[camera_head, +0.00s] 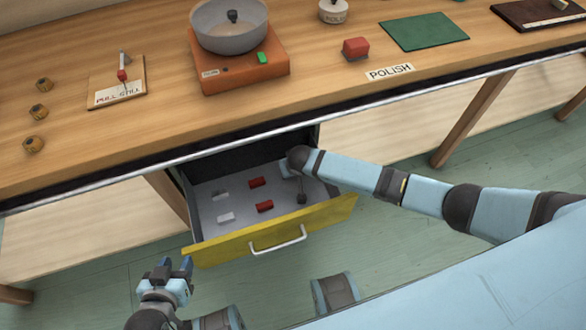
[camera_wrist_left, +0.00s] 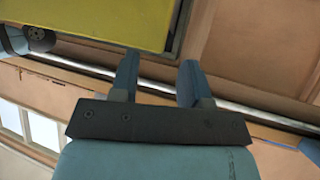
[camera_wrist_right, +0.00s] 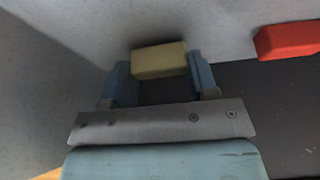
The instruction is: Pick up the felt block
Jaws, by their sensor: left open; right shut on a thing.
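A pale yellow block (camera_wrist_right: 159,60), which looks like the felt block, is between the fingers of my right gripper (camera_wrist_right: 160,82) in the right wrist view. That gripper is shut on it, inside the open drawer (camera_head: 228,250). In the head view my right wrist hides the fingers and this block. My left gripper (camera_head: 175,266) is open and empty, in front of the drawer's left corner; its fingers also show in the left wrist view (camera_wrist_left: 155,75).
Two red blocks (camera_head: 257,182) (camera_head: 265,206), pale blocks (camera_head: 226,217) and a small dark thing (camera_head: 301,198) lie in the drawer. A red block (camera_head: 355,47), a green mat (camera_head: 424,31) and an orange stand with a bowl (camera_head: 240,73) are on the tabletop above.

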